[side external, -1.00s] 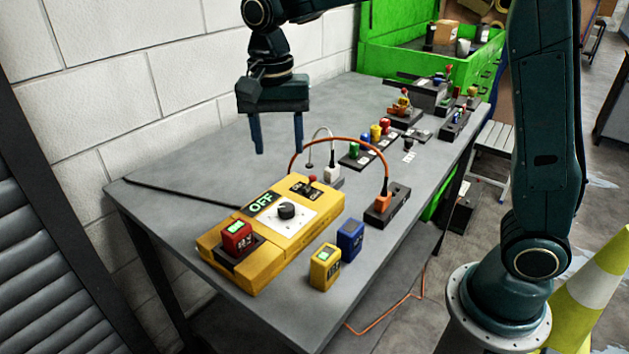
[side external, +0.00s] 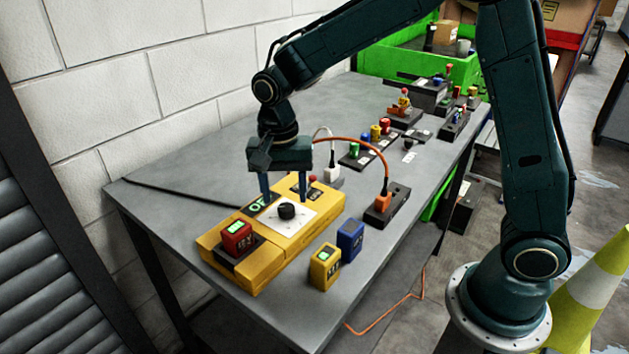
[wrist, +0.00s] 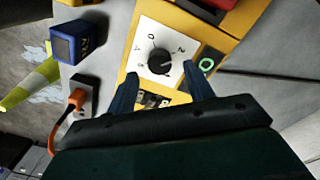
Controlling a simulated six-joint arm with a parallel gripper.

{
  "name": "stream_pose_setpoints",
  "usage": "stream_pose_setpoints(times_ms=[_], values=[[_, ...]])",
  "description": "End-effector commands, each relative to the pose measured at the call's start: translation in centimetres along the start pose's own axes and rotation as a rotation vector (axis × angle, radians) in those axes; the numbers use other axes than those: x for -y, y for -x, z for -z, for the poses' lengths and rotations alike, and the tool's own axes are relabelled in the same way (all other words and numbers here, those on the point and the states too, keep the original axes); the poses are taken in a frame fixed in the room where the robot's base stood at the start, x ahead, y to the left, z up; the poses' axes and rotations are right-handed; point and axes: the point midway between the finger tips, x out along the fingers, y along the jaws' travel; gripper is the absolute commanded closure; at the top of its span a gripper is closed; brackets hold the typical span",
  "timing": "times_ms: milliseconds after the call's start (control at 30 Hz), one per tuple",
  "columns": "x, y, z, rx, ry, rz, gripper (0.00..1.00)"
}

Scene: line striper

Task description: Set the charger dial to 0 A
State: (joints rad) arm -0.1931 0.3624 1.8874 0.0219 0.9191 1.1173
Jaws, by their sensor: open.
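The yellow charger (side external: 325,213) sits on the grey table's near part. Its black dial (side external: 287,211) stands on a white plate (side external: 307,222). In the wrist view the dial (wrist: 159,61) is ringed by figures; 0 and 2 are readable, and a small white mark shows on the knob. I cannot tell exactly where it points. My gripper (side external: 284,196) is open and empty, pointing down over the charger just behind the dial. In the wrist view its blue fingertips (wrist: 162,74) lie either side of the dial's lower edge.
A red battery (side external: 237,235) sits on the charger's left end. A yellow battery (side external: 325,267) and a blue battery (side external: 350,240) stand in front. An orange cable (side external: 362,147) arches to a black socket block (side external: 388,208) at right. Other fixtures fill the table's far end.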

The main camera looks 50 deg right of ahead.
Motion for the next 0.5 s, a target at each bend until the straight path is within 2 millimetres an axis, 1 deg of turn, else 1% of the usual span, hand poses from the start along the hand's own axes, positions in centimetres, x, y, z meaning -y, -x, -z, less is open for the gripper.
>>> stream_pose_setpoints(times_ms=[33,100,200,333,500], values=[[0.0,-0.7,0.0,0.001,0.0,-0.002,0.48],[0.0,-1.4,0.0,0.001,0.0,-0.003,0.48],[0.0,-2.2,0.0,0.001,0.0,-0.001,0.48],[0.0,-2.8,0.0,0.0,0.0,0.0,0.48],[0.0,-2.9,0.0,0.0,0.0,0.001,0.48]])
